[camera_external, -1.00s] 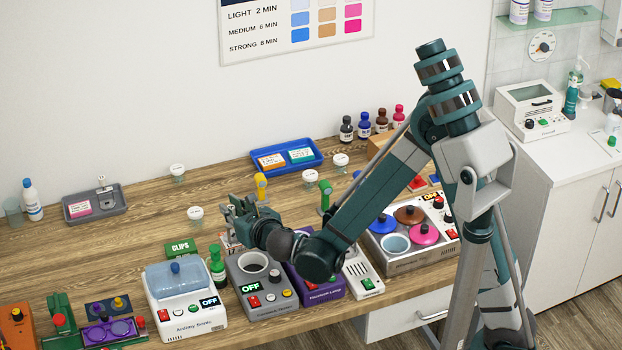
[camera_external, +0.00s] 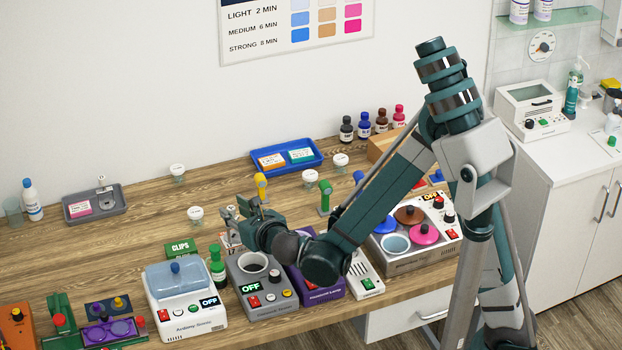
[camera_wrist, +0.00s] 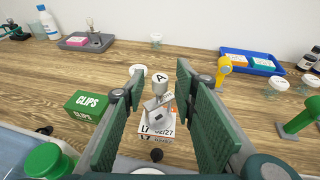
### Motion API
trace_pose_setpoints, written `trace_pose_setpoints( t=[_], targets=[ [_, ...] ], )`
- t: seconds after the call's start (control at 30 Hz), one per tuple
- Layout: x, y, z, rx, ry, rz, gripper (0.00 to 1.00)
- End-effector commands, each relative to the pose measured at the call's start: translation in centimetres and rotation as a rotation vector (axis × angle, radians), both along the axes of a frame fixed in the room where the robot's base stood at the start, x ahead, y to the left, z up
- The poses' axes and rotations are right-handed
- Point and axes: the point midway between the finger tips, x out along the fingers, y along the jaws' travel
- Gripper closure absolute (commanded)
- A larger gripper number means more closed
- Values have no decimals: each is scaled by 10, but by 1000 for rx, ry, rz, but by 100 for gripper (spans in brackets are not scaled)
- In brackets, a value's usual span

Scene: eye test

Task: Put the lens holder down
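A small light-grey holder with a round knob marked A (camera_wrist: 158,92), apparently the lens holder, stands upright between my fingers in the wrist view. My gripper (camera_wrist: 160,95) is open around it, with a gap on each side. In the external view my gripper (camera_external: 236,216) is low over the table, behind the grey heater unit, and largely hides the holder.
A grey tray (camera_external: 82,212) with a pink label is at the left back. A blue tray (camera_external: 262,153) is at the back. A green CLIPS box (camera_wrist: 86,104) and white-lidded jars (camera_external: 196,213) are nearby. Devices line the front edge. The left middle table is clear.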

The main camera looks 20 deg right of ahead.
Motion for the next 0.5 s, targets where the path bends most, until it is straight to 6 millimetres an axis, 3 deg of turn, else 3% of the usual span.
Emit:
trace_pose_setpoints(
  t=[0.5],
  targets=[
    [-73, -13, 23, 0, 1, 2, 72]
  ],
)
